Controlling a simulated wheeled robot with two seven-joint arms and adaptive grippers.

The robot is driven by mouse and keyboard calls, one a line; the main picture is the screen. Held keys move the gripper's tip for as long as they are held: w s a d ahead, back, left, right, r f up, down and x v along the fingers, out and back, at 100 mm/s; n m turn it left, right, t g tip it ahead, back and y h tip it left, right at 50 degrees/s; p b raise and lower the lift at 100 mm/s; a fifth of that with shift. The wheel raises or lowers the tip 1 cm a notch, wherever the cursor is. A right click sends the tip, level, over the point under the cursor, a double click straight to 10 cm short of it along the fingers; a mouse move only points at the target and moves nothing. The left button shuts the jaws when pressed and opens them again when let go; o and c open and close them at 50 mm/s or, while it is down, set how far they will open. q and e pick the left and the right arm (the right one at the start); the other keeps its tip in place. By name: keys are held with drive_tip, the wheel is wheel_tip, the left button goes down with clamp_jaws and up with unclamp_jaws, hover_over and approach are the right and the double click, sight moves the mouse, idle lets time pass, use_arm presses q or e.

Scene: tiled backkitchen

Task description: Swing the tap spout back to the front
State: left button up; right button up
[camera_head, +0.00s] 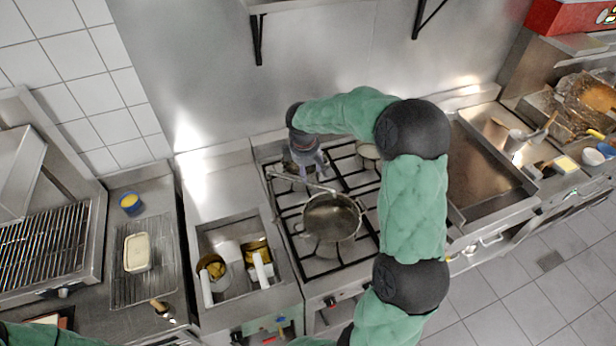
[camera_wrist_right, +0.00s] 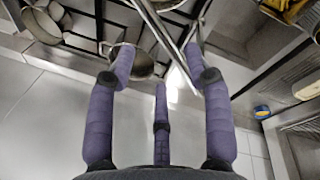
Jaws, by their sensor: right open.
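The tap spout (camera_head: 300,182) is a thin metal bar above the stove, running from near my right gripper towards the pot's rim. In the wrist view, a metal bar (camera_wrist_right: 162,32), apparently the spout, runs in from the top between my fingers. My right gripper (camera_head: 310,160) has purple fingers and points down at the stove's back left. In the wrist view its fingers (camera_wrist_right: 158,62) are spread open around the bar; I cannot tell whether any finger touches it. The tap's base is hidden. My left gripper is out of view.
A metal pot (camera_head: 332,217) stands on the black stove grates (camera_head: 322,266), close below the spout. Another pan (camera_head: 368,150) is behind, partly covered by my right arm. A fryer basin (camera_head: 208,238) lies left, a flat griddle (camera_head: 480,170) right. The steel wall closes off the back.

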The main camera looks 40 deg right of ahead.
sight(309, 182)
drive_tip(key=f, duration=0.3)
drive_tip(key=w+f, duration=0.1)
drive_tip(key=shift+d+f+p, duration=0.3)
drive_tip(key=shift+d, duration=0.1)
drive_tip(key=shift+s+d+f, duration=0.1)
drive_tip(key=shift+s+f, duration=0.05)
drive_tip(key=shift+f, duration=0.5)
drive_tip(key=shift+w+f, duration=0.2)
drive_tip(key=shift+f, duration=0.2)
drive_tip(key=shift+s+r, duration=0.1)
clamp_jaws()
